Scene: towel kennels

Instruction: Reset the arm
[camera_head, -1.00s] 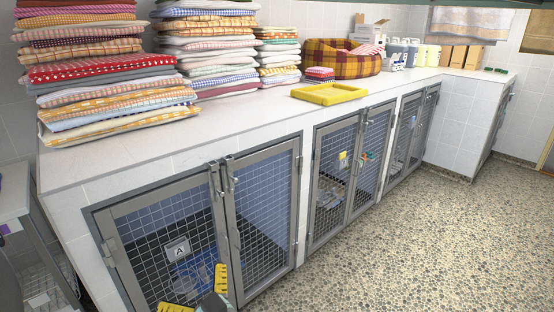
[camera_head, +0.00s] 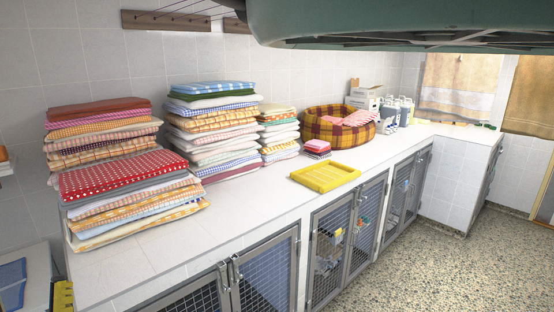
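A yellow ridged finger of my gripper (camera_head: 63,297) shows at the bottom left edge, beside the left end of the white counter (camera_head: 142,258). The rest of the gripper and arm lies outside the picture, so its opening is hidden. No object shows at the visible finger.
Stacks of folded towels (camera_head: 125,185) (camera_head: 212,125) stand on the counter. A yellow tray (camera_head: 325,177), plaid pet bed (camera_head: 322,126) and bottles (camera_head: 395,112) are farther right. Wire-door kennels (camera_head: 330,250) are below. A green shape (camera_head: 400,22) hangs overhead. Floor at right is clear.

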